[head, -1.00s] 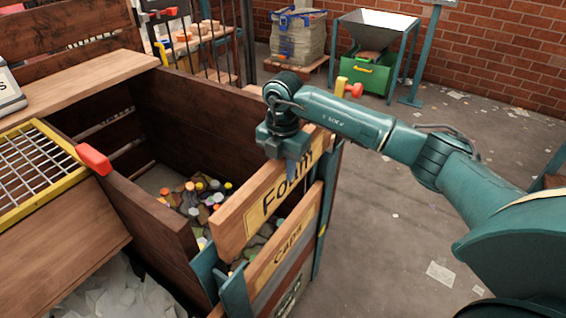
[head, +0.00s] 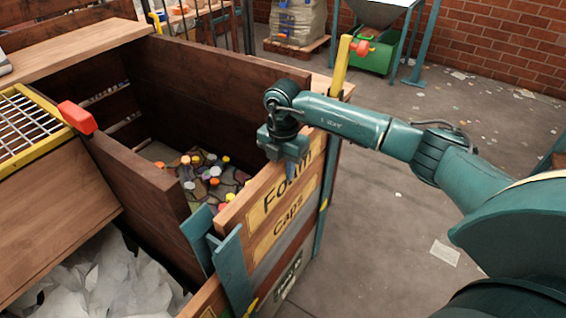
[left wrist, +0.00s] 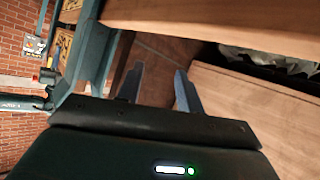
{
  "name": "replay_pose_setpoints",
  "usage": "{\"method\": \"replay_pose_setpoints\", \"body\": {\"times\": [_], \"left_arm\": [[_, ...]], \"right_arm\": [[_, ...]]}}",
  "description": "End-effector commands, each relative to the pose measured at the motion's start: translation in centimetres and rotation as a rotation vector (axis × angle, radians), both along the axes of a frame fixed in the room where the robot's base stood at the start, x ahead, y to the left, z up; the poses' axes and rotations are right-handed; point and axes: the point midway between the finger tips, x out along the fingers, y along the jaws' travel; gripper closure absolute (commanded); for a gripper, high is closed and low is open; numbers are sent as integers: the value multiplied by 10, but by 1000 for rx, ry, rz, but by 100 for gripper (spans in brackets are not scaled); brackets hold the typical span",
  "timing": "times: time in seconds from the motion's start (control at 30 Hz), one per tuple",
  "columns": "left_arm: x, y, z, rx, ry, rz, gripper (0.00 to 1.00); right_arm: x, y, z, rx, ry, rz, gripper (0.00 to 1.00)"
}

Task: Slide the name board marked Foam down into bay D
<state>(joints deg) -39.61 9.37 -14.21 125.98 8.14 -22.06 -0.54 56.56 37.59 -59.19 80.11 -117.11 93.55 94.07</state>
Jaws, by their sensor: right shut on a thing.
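The Foam name board (head: 272,197) is a wooden plank with a yellow label at the front of a bay. It stands between teal upright guides (head: 232,268), directly above the Caps board (head: 288,219); I see no clear gap between them. My right gripper (head: 290,166) is shut on the Foam board's top edge, right of its middle. The bay behind holds jumbled colored caps (head: 208,172); no letter D is readable. My left gripper (left wrist: 158,88) is outside the head view; in the left wrist view its two fingers are apart and empty.
A neighbouring bay at lower left holds white crumpled material (head: 95,275). A dark wooden divider (head: 140,185) with a red end cap (head: 78,117) and a yellow grate (head: 25,125) are left. Open floor (head: 400,230) lies right, beneath my right arm.

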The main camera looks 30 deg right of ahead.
Motion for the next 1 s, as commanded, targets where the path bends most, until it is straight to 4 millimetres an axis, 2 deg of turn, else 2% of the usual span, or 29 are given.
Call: {"method": "replay_pose_setpoints", "body": {"times": [0.13, 0.47, 0.97, 1.0], "left_arm": [[-4, 1, -1, -6, -9, 4, 64], [-3, 2, 4, -8, -23, 7, 64], [-3, 2, -9, -2, -14, 5, 64], [-3, 2, -8, -2, -14, 5, 64]], "right_arm": [[1, 0, -9, 2, -5, 0, 100], [1, 0, -8, 2, -5, 0, 100], [1, 0, -24, 2, -3, 0, 100], [1, 0, -22, 2, -5, 1, 72]]}}
